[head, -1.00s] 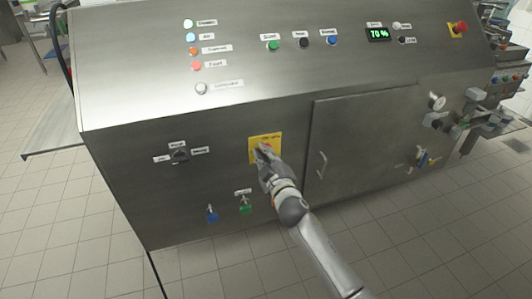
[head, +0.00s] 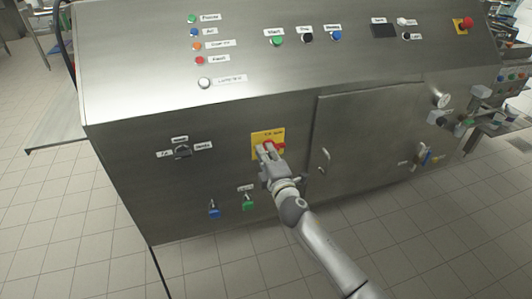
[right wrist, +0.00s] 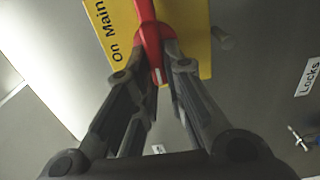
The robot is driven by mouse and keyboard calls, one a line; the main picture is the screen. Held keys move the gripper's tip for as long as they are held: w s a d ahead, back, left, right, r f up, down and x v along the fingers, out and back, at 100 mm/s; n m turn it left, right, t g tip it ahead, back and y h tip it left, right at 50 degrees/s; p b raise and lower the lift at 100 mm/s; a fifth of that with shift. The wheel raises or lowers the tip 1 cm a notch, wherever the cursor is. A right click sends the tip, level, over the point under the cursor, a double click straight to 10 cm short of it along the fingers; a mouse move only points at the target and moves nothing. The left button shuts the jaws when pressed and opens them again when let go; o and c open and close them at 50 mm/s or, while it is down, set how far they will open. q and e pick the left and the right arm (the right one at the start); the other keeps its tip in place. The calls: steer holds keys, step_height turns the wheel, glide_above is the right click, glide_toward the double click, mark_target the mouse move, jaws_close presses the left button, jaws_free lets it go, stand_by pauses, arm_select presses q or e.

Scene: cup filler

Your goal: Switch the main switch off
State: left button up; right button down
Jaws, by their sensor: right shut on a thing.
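The main switch is a red handle (right wrist: 149,32) on a yellow plate (head: 258,140) set in the steel cabinet front. In the head view the handle shows only partly, as red beside the fingers. My right gripper (head: 266,150) is at the plate. In the right wrist view its two fingertips (right wrist: 158,62) are shut on the red handle. The plate's lettering "On" and "Main" shows at the left there; the rest is hidden. My left gripper is not in view.
A black selector (head: 181,152) is left of the plate. Blue (head: 214,209) and green (head: 248,203) valves sit below. A cabinet door (head: 370,140) with a handle is at the right. A red emergency button (head: 467,22) is at the top right.

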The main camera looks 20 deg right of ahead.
steer(key=shift+f, duration=0.1)
stand_by(0.5)
steer(key=c, duration=1.5)
jaws_free()
steer(key=s, duration=1.2)
steer(key=shift+d, duration=0.2)
